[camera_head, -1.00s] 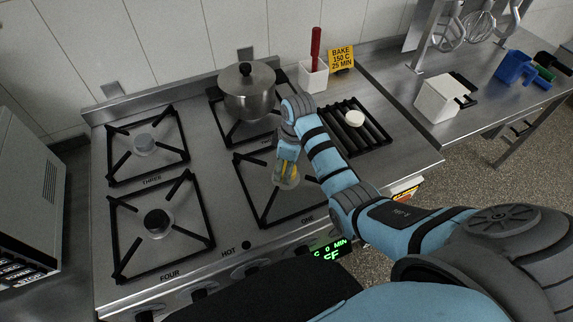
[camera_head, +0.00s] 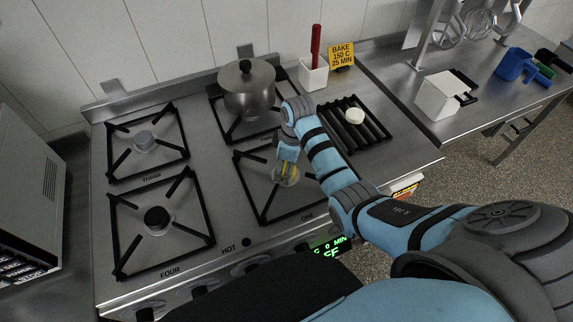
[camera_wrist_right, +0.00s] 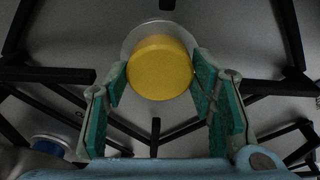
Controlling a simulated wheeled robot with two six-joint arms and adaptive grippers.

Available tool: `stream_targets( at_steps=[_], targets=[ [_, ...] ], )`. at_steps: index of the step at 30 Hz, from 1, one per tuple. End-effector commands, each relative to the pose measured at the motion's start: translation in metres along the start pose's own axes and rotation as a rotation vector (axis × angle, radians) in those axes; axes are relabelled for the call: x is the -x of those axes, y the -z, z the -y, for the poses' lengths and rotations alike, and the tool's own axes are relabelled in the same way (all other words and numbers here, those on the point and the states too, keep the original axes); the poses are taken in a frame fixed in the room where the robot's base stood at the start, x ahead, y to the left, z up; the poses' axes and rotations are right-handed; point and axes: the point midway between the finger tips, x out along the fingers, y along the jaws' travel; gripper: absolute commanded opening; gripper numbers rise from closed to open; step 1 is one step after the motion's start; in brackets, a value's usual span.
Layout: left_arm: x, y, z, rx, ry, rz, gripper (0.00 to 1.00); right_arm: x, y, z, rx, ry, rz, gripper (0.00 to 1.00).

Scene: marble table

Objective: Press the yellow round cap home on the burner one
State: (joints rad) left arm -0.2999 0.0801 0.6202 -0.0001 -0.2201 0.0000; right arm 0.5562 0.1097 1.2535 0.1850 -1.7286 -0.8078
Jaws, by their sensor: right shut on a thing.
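The yellow round cap (camera_wrist_right: 160,68) is between the fingers of my right gripper (camera_wrist_right: 155,85), which is shut on it. It is over a pale round burner base (camera_wrist_right: 135,35) in the right wrist view. Whether it is fully seated I cannot tell. In the head view, my right gripper (camera_head: 286,172) points down at the middle of burner one (camera_head: 292,183), inside its black grate. My left gripper is not in view.
A lidded steel pot (camera_head: 248,90) stands on the burner behind. A small white round piece (camera_head: 354,116) lies on the slatted grate (camera_head: 350,135) to the right. Burner three (camera_head: 146,141) and burner four (camera_head: 158,220) are on the left. A white holder (camera_head: 313,73) stands behind.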

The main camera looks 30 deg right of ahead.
Motion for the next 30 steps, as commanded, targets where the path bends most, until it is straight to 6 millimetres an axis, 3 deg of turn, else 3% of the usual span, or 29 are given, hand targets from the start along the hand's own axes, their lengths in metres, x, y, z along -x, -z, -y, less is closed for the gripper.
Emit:
stream_targets(
  at_steps=[1,2,6,14,24,30],
  targets=[
    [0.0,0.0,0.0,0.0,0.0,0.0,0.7,-0.001,0.0,0.0,0.0,0.0,0.0,0.3],
    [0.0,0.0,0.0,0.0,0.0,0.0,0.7,-0.001,0.0,0.0,0.0,0.0,-0.001,0.54],
    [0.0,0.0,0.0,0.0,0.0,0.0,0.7,-0.001,0.0,0.0,0.0,0.0,0.0,0.74],
    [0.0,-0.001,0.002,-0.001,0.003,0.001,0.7,0.001,0.0,0.0,0.0,0.0,0.0,0.74],
    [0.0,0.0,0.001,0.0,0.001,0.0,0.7,0.064,0.0,-0.001,0.0,-0.002,-0.002,0.74],
    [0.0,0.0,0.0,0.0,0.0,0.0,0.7,0.074,0.0,0.0,0.001,0.0,-0.001,0.74]
  ],
)
